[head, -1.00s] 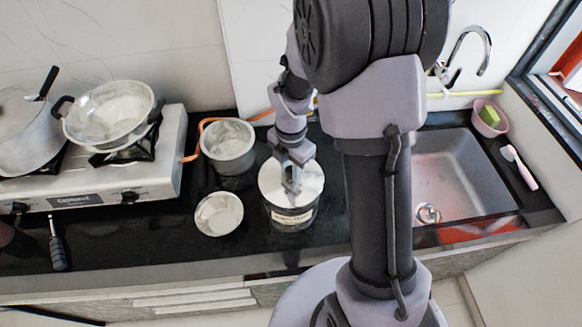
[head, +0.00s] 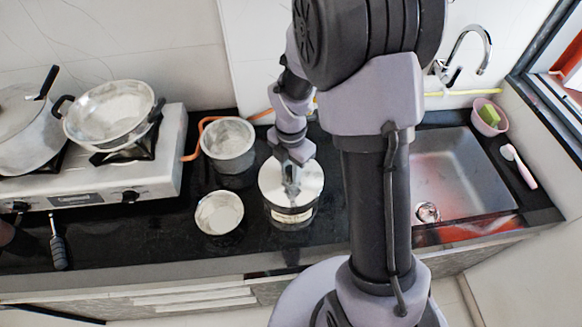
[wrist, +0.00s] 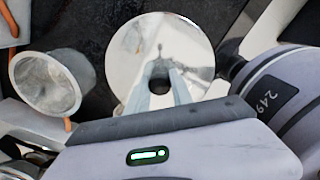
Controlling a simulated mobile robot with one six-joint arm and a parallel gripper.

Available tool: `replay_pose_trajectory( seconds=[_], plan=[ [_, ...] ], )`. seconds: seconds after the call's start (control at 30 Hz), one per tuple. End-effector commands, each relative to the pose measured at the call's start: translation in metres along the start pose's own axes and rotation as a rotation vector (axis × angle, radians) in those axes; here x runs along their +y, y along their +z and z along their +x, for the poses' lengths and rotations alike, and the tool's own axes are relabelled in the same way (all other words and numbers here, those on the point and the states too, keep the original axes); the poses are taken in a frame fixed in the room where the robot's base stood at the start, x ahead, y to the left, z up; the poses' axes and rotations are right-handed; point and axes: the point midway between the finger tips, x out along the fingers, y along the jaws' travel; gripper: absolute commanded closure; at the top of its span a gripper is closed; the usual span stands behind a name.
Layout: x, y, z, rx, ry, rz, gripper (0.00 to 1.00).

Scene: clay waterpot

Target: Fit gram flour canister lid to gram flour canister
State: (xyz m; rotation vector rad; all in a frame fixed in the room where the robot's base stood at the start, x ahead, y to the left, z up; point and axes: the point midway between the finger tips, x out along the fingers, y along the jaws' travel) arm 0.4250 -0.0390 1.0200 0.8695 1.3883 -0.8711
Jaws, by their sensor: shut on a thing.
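The gram flour canister (head: 292,217) stands on the black counter, dark with a pale label band on its front. The lid (head: 306,180) is a round, shiny disc and sits over the canister's top; whether it is fully seated I cannot tell. In the wrist view the lid (wrist: 190,40) fills the upper middle and hides the canister below. My gripper (head: 291,187) is above the lid with its fingers pointing down, shut on the lid near its centre. The fingers also show in the wrist view (wrist: 160,88).
A steel pot (head: 228,150) and a small steel bowl (head: 219,214) stand close to the left of the canister. A gas stove (head: 95,185) with pans is farther left. A sink (head: 455,175) lies to the right. The counter's front edge (head: 200,268) is near.

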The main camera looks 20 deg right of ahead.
Motion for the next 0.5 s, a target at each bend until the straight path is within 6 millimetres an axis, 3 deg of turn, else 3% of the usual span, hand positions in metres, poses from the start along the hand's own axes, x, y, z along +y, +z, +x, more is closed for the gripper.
replay_pose_trajectory(
  seconds=[0.3, 0.33, 0.43, 0.5],
  plan=[
    [0.0, 0.0, 0.0007, 0.0, 0.0, 0.0, 1.0],
    [0.0, 0.0, 0.0007, 0.0, 0.0, 0.0, 0.67],
    [0.0, 0.0, 0.0007, 0.0, 0.0, 0.0, 0.47],
    [0.0, 0.0, 0.0007, 0.0, 0.0, 0.0, 0.47]
  ],
)
